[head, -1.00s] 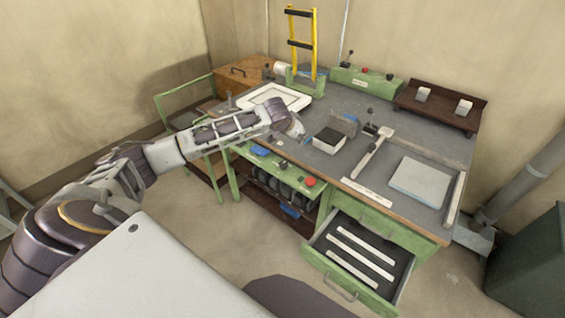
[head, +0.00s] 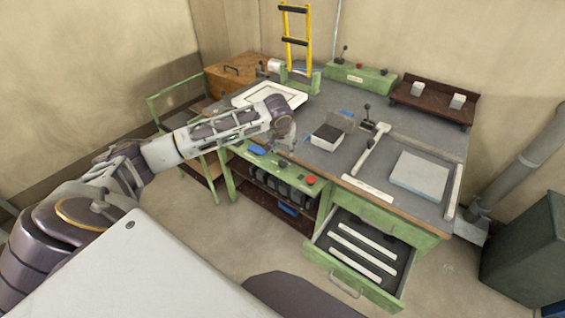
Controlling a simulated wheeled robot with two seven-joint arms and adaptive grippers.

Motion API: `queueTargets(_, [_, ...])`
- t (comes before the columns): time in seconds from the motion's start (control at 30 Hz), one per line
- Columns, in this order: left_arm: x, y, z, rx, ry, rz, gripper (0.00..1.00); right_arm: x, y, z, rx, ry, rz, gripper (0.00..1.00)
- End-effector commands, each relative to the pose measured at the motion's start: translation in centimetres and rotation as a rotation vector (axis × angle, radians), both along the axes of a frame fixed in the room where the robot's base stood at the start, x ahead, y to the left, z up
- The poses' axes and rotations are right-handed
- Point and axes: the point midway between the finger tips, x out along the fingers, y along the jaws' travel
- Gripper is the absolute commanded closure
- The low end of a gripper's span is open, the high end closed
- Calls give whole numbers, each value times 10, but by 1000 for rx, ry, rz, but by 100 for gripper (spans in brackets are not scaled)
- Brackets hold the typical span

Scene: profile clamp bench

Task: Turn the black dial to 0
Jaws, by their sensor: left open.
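A small dark knob (head: 282,163), which looks like the black dial, sits on the green front panel (head: 296,171) under the bench edge. Its pointer and markings are too small to read. My left gripper (head: 285,142) is open and hangs over the front edge of the bench, a little above the panel and apart from the knob. Its fingers are small and partly blend with the bench behind. My right gripper is not in view.
A red button (head: 311,180) sits right of the knob, and a blue piece (head: 257,149) left of it. An open drawer (head: 352,285) with white strips juts out at the front right. A box with a dark top (head: 327,135) stands on the bench right of the gripper.

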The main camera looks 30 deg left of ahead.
Motion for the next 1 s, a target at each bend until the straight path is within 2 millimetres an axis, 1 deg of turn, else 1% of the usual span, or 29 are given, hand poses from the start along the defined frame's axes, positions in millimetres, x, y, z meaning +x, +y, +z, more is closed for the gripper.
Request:
queueTargets(0.13, [-8, 6, -2, -4, 27, 86, 58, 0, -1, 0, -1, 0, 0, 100])
queueTargets(0.3, [-10, 7, -3, -22, 22, 145, 58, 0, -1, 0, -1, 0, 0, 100])
queueTargets(0.77, [-9, 7, -4, -25, 20, 150, 58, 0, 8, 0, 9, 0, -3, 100])
queueTargets(0.87, [-7, 8, -8, -26, 21, 150, 58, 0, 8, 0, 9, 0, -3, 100])
queueTargets(1.0, [-4, 10, -18, -25, 21, 151, 58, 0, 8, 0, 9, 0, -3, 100])
